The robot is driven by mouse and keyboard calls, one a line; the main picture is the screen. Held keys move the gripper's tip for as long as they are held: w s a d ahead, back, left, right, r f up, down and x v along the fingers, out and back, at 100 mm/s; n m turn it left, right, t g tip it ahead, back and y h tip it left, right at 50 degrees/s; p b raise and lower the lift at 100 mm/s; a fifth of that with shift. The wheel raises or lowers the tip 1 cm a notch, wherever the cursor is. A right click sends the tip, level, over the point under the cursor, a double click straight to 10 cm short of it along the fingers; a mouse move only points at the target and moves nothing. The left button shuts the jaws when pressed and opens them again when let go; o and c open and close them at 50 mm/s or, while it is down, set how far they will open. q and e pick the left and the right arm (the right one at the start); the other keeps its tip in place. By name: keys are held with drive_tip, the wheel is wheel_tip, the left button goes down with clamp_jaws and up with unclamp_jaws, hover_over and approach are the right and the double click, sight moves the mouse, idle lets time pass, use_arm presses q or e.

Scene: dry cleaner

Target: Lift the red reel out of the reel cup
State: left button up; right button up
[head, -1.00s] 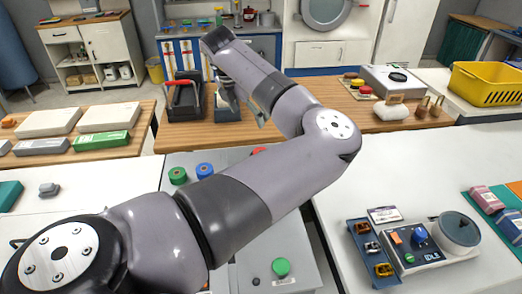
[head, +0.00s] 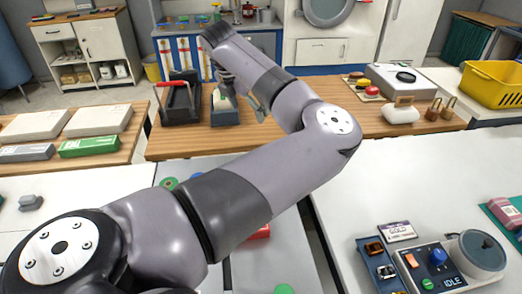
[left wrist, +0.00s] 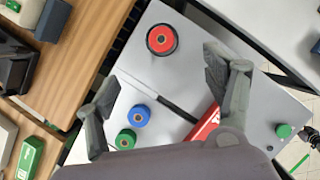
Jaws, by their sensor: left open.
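The red reel (left wrist: 162,39) sits in a round dark reel cup (left wrist: 149,49) on the grey bench top in the left wrist view. It is between and somewhat beyond the tips of my left gripper (left wrist: 160,72). The gripper is open and empty, with one finger on each side and apart from the reel. In the head view my left arm hides the red reel and its cup. Only a bit of the left gripper (head: 245,98) shows there beyond the forearm.
A blue reel (left wrist: 139,115) and green reel (left wrist: 125,139) stand near the left finger. A red box (left wrist: 205,122) lies by the other finger, and a green knob (left wrist: 284,131) is farther right.

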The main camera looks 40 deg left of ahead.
use_arm(q)
drive_tip(key=s+b+x, duration=0.1)
drive_tip(key=b+x, duration=0.1)
drive_tip(key=x, duration=0.4)
drive_tip(key=b+x, duration=0.2)
drive_tip(key=x, duration=0.4)
drive_tip(key=s+f+b+x, duration=0.1)
drive_tip(key=b+x, duration=0.1)
drive_tip(key=x, duration=0.4)
drive_tip(key=shift+s+f, duration=0.2)
drive_tip(key=shift+f, duration=0.3)
drive_tip(key=x, duration=0.5)
drive_tip(key=shift+s+f, duration=0.15)
drive_tip(key=shift+f, duration=0.3)
drive_tip(key=shift+c, duration=0.5)
drive_tip(key=c, duration=0.7)
drive_tip(key=shift+r, duration=0.1)
drive_tip(key=c, duration=0.5)
drive_tip(key=shift+o, duration=0.2)
